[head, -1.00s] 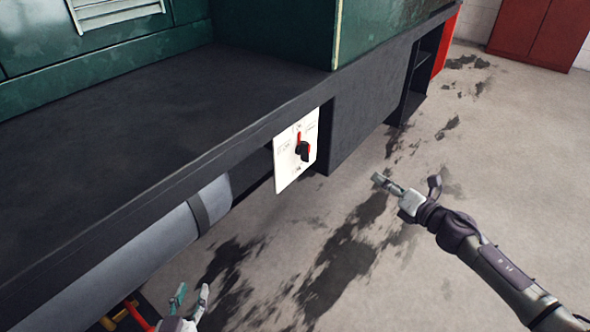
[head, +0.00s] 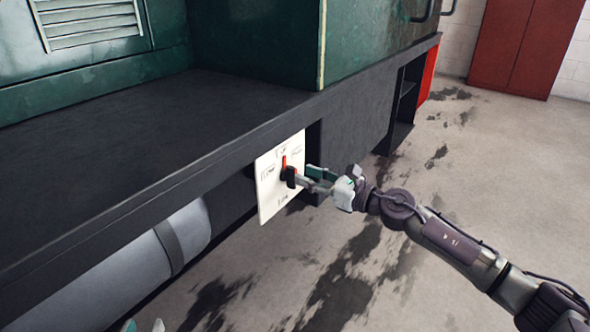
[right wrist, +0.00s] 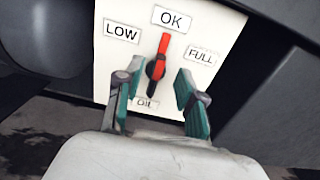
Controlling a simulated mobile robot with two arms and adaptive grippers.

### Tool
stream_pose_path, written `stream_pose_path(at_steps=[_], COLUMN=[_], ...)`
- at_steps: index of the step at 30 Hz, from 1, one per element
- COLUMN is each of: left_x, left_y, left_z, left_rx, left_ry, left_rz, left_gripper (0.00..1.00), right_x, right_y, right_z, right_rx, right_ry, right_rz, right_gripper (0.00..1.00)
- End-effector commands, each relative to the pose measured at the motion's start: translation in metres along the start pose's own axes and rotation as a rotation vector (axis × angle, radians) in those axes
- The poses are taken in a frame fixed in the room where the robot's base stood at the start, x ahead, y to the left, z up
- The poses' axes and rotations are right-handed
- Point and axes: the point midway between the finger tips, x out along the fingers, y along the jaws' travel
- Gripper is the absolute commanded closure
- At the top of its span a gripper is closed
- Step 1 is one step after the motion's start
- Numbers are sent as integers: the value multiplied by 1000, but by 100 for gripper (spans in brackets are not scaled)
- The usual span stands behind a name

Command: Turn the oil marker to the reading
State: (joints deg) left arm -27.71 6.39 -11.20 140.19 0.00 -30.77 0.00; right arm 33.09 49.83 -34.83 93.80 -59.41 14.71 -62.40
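The oil marker is a black knob with a red pointer, seen in the right wrist view (right wrist: 160,58) and the head view (head: 287,172). It sits on a white plate (head: 267,200). The plate carries the labels LOW, OK, FULL and OIL. The red pointer points up toward OK, leaning slightly right in the right wrist view. My right gripper (right wrist: 157,90) is open, one finger to each side of the marker's lower part; I cannot tell whether they touch it. In the head view it is at the plate (head: 306,178).
The plate hangs below the edge of a dark running board (head: 150,130) on the green tram body (head: 260,45). A grey cylinder (head: 130,265) lies under the board. A dark box section (head: 350,125) is right of the plate. The stained floor (head: 480,200) is clear.

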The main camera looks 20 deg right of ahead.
Motion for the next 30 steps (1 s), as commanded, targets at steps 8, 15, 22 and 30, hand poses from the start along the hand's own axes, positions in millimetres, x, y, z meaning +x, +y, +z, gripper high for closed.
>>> stream_pose_path(at_steps=[8,15,22,30], left_x=[0,0,0,0], left_y=[0,0,0,0], left_z=[3,2,2,2], left_rx=[0,0,0,0], left_ry=[-12,-10,-9,-9], left_rz=[-1,-1,-1,-1], left_gripper=[61,61,61,61], right_x=[38,44,43,43], right_y=[0,0,0,0], right_z=[0,-1,-1,-1], right_rx=[1,2,1,1], right_ry=[-1,1,0,0], right_rz=[-1,-1,-1,-1], right_gripper=[61,61,76,100])
